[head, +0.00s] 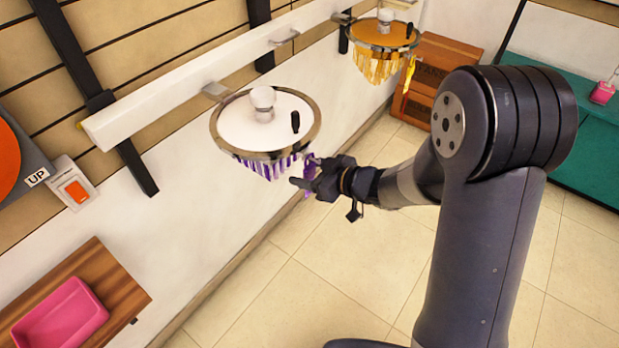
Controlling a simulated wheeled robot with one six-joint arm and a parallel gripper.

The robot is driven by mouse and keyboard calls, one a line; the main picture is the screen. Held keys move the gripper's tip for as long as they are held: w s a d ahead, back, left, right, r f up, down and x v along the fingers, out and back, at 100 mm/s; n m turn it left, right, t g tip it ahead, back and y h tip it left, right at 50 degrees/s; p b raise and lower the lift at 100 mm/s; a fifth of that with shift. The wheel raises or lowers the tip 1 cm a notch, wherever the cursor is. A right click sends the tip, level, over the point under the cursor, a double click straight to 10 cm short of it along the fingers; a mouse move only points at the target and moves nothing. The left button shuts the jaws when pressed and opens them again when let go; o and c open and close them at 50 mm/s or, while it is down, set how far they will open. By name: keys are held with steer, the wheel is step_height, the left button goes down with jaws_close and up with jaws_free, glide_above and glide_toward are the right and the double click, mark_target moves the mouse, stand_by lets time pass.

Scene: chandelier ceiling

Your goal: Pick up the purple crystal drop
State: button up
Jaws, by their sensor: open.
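A round chandelier with a metal rim (222,137) hangs from a rail bracket, with a row of purple crystal drops (262,166) below its rim. My gripper (303,174) is at the right side of this chandelier, close to the drops at its lower right edge. A purple drop (311,164) shows right by the fingers, partly hidden by them. The gripper is open. I cannot tell whether the fingers touch or surround that drop.
A second chandelier (385,36) with amber drops hangs farther back. A white rail (190,80) runs along the wall. A pink tray (60,318) sits on a wooden shelf (125,297) at lower left. An orange switch (76,190) is on the wall. A wooden crate (450,55) stands behind.

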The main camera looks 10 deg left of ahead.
steer(key=c, duration=1.1)
steer(key=shift+r, duration=0.2)
